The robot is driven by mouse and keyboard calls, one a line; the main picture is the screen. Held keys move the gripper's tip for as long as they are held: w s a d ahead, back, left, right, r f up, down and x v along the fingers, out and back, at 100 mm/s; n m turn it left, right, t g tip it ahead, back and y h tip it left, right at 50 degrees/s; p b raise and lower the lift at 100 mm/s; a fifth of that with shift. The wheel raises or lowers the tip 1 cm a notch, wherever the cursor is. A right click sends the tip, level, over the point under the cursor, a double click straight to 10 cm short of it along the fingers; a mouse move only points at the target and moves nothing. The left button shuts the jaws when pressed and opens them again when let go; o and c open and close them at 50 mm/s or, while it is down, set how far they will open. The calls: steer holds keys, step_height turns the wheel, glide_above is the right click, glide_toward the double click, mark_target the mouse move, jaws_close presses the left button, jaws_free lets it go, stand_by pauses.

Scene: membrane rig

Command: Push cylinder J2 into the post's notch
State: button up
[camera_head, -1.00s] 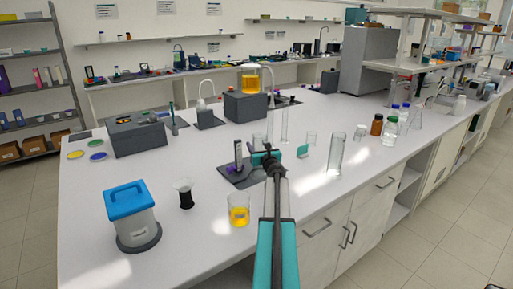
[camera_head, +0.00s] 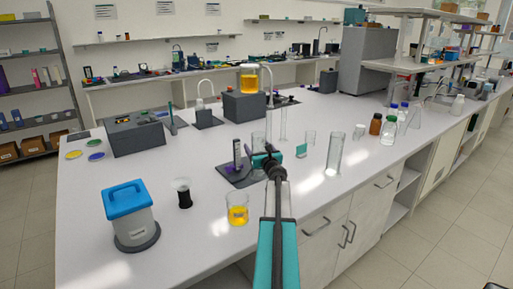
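A grey upright post (camera_head: 237,153) stands on a dark base plate (camera_head: 236,179) near the middle of the bench. A small purple piece (camera_head: 228,168) shows low beside the post; I cannot tell whether it is cylinder J2. No label for J2 is readable and the notch is too small to make out. My gripper (camera_head: 260,158) is just right of the post, low over the bench, with my arm reaching in from the front. Its fingers are partly hidden by my wrist, so their opening and any contact with the post do not show.
A beaker of yellow liquid (camera_head: 238,210), a black-and-clear funnel piece (camera_head: 182,193) and a blue-lidded container (camera_head: 130,214) stand front left. A tall glass cylinder (camera_head: 334,153) and a small teal piece (camera_head: 301,150) are right of my gripper. Grey blocks stand behind.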

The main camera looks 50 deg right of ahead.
steer(key=b+v, duration=0.2)
steer(key=v, duration=0.9)
stand_by(0.3)
steer(key=shift+s+a, duration=0.1)
stand_by(0.4)
